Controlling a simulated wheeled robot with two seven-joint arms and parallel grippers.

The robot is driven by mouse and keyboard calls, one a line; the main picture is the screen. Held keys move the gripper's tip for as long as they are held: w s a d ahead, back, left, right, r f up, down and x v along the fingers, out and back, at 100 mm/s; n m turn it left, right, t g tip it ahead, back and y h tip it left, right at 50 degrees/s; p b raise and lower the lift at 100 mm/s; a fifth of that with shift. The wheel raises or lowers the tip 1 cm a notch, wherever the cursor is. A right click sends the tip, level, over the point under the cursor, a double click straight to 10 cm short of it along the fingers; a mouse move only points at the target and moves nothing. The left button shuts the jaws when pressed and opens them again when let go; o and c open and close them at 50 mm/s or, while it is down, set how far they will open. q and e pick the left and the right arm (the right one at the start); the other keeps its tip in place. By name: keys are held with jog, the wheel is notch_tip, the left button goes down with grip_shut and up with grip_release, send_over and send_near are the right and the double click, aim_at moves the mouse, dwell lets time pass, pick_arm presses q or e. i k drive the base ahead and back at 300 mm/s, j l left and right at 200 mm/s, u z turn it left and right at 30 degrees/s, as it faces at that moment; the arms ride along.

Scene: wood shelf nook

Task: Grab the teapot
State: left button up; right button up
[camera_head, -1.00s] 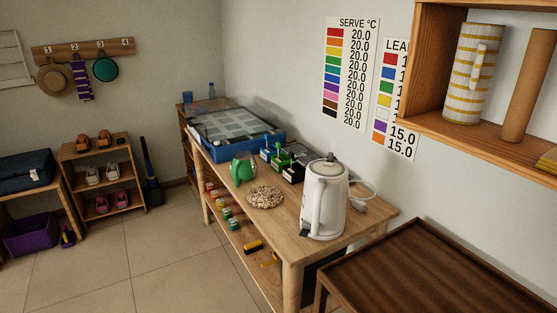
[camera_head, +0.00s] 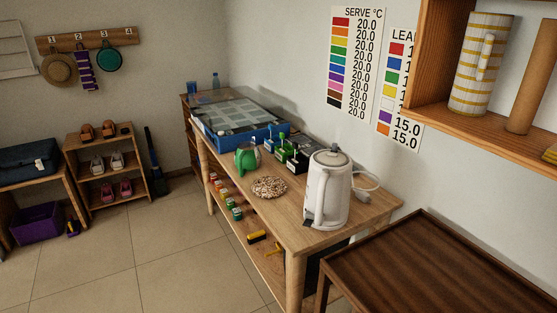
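A small rounded pot (camera_head: 247,157), green with a clear or pale part, stands on the wooden table (camera_head: 357,213) and looks like the teapot. Its spout and handle are too small to tell apart. A tall white kettle (camera_head: 327,190) with a lid and a long handle stands upright nearer on the same table. A round speckled mat (camera_head: 269,187) lies between them, a little in front of the pot. Neither of my grippers shows in this view.
Behind the pot are a blue tray (camera_head: 240,130) and small blue, green and black stands (camera_head: 289,153). A dark wood table (camera_head: 440,270) fills the front right. A wall shelf (camera_head: 470,135) holds a striped mug (camera_head: 483,63). The tiled floor (camera_head: 150,245) at left is clear.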

aim_at(248, 157)
jog(key=i+j+z, duration=0.1)
jog(key=z, duration=0.5)
jog(key=i+j+z, duration=0.2)
jog(key=j+z, duration=0.15)
jog(key=j, duration=0.2)
jog(key=i+j+z, duration=0.2)
jog(key=i+j, duration=0.1)
jog(key=j, duration=0.5)
jog(key=i+j+z, duration=0.1)
jog(key=j, duration=0.45)
jog(key=i+j, duration=0.1)
jog(key=j, duration=0.5)
jog(key=i+j+z, duration=0.1)
jog(key=j, duration=0.5)
